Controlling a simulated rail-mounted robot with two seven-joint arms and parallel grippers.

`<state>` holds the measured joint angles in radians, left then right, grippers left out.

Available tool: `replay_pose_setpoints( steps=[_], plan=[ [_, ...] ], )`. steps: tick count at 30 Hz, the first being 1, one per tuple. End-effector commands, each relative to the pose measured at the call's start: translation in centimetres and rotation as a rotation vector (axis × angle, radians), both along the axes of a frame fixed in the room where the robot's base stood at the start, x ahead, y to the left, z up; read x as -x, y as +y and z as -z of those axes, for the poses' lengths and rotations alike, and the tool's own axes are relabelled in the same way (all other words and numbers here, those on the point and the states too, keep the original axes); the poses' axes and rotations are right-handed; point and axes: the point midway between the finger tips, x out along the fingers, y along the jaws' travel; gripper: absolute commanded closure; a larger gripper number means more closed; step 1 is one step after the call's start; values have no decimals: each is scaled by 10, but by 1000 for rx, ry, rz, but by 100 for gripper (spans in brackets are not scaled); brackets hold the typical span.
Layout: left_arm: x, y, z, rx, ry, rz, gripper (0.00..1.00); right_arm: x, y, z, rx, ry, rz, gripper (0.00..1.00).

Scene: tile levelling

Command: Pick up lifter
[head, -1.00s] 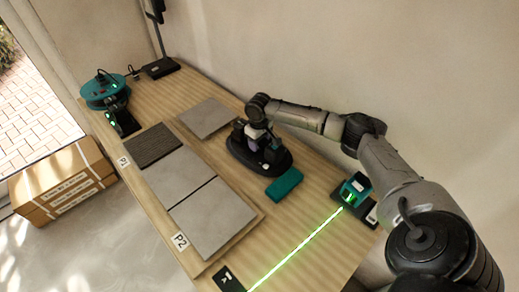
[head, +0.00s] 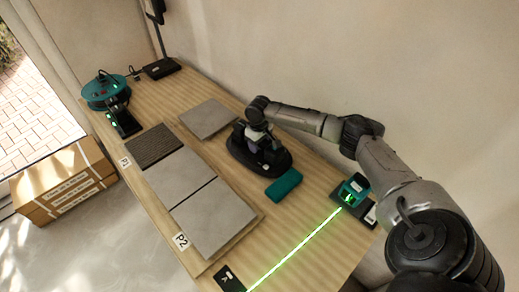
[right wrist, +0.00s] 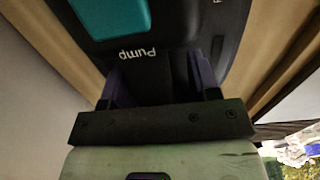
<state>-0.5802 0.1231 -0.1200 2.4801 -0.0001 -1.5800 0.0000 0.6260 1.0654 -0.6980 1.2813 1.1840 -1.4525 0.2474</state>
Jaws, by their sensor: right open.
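The lifter (head: 240,158) is a dark, oval-based device standing on the wooden table, beside the grey tiles. In the right wrist view the lifter (right wrist: 228,60) fills the top, with a teal patch and the word "Pump" on it. My right gripper (head: 262,141) is over the lifter from above and hides part of it. In the right wrist view the open fingers of my right gripper (right wrist: 163,85) stand on either side of a dark part of the lifter. Whether they touch it cannot be told. My left gripper is not in view.
Two large grey tiles (head: 180,177) and a dark ribbed tile lie left of the lifter, and a loose tile (head: 208,118) behind it. A teal block (head: 284,187) lies close in front. A laser level (head: 352,192) casts a green line. A wall runs along the right.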

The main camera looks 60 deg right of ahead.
Motion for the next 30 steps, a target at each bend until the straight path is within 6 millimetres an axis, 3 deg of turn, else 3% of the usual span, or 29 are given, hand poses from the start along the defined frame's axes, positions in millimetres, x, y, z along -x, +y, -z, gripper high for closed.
replay_pose_setpoints(
  steps=[7,24,30],
  plan=[
    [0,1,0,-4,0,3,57,0,0,0,0,0,0,45],
    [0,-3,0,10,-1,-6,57,0,0,0,0,0,0,99],
    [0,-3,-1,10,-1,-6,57,-1,0,-2,1,-4,1,100]
  ],
)
